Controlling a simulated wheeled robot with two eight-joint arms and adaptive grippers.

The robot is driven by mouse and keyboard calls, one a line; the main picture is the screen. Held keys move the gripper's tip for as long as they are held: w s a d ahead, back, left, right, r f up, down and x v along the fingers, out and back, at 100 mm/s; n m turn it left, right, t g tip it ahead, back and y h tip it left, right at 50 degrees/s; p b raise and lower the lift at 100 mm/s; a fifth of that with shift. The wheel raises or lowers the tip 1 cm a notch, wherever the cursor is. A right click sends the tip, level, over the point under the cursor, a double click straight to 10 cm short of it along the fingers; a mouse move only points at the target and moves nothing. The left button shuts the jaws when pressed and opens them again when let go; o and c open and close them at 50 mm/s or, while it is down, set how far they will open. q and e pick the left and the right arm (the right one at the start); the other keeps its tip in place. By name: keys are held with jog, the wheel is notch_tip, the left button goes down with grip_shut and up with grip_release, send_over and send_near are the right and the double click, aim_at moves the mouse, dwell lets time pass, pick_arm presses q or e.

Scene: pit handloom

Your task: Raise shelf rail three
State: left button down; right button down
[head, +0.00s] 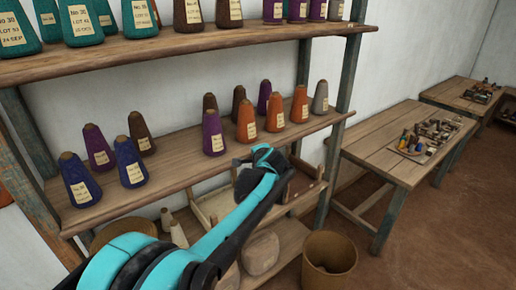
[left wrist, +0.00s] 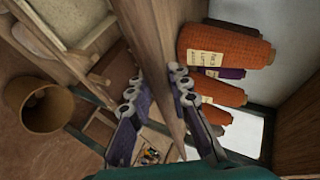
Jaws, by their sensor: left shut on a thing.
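The middle shelf board (head: 182,165) holds several labelled yarn cones, and its front rail (head: 130,209) runs along the near edge. My left arm reaches up from the lower left, and its gripper (head: 262,160) is at this front edge, right of the middle. In the left wrist view the left gripper (left wrist: 155,97) has one finger on each side of a long wooden rail (left wrist: 160,40) and is shut on it. The fingertips are partly hidden in the head view. My right gripper is not in view.
Orange cones (head: 246,119) stand close behind the gripper. An upper shelf (head: 190,42) with more cones hangs above. A wooden frame (head: 205,212) and a lower shelf (head: 292,236) lie below. A bin (head: 329,258) stands on the floor, with a worktable (head: 375,155) beyond.

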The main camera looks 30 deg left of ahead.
pick_arm(q)
jog(key=w+a+r+n+g+h+p, duration=0.2)
jog(key=a+g+h+p, duration=0.2)
jog(key=a+h+p, duration=0.2)
jog(key=shift+w+r+h+p, duration=0.25)
jog(key=shift+h+p, duration=0.75)
jog(key=shift+p, duration=0.6)
jog(key=shift+a, duration=0.2)
jog(key=c, duration=1.4)
grip_release()
jog(key=v, duration=0.7)
jog(key=shift+r, duration=0.2)
